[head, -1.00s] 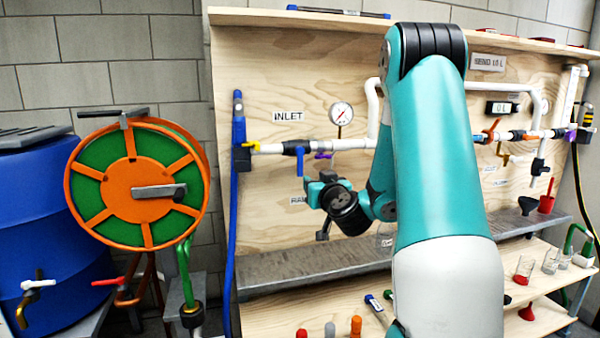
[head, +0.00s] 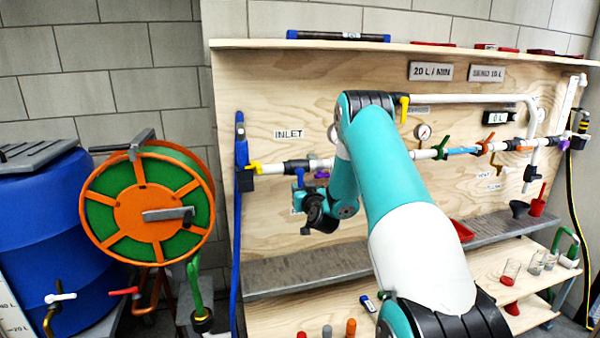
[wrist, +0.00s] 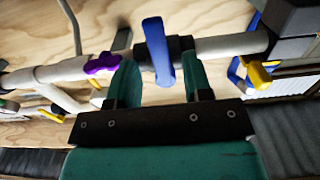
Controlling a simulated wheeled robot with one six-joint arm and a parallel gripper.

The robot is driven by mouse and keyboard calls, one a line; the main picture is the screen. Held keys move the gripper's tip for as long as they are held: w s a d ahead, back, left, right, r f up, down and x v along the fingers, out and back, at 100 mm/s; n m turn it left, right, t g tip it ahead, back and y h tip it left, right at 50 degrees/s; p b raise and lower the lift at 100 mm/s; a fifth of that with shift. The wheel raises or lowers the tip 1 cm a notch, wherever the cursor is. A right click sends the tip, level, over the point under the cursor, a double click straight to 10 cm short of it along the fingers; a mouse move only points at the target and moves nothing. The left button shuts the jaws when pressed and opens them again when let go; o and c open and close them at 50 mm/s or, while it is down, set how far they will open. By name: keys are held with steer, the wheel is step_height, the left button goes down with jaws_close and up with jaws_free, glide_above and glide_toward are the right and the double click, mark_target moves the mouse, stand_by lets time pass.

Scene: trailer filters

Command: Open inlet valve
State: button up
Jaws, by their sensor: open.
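The INLET label (head: 289,134) sits on the plywood board above a horizontal white pipe. A blue valve handle (head: 299,177) hangs down from a black fitting on that pipe, just below the label. In the wrist view the blue handle (wrist: 157,50) stands across the pipe (wrist: 225,46). My gripper (wrist: 160,85) is open, its two teal fingers on either side of the handle's lower end, with visible gaps. I cannot tell whether they touch it. In the head view my gripper (head: 304,192) is just below the pipe, partly hidden by its wrist.
A yellow handle (wrist: 258,74) and a purple handle (wrist: 102,64) flank the blue one along the pipe. A blue hose (head: 238,230) runs down the board's left edge. A grey ledge (head: 290,276) runs below. An orange and green hose reel (head: 112,205) stands left.

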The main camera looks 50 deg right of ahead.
mark_target(301, 185)
steer(key=shift+p+x, duration=0.75)
steer(key=shift+x, duration=1.05)
jaws_close()
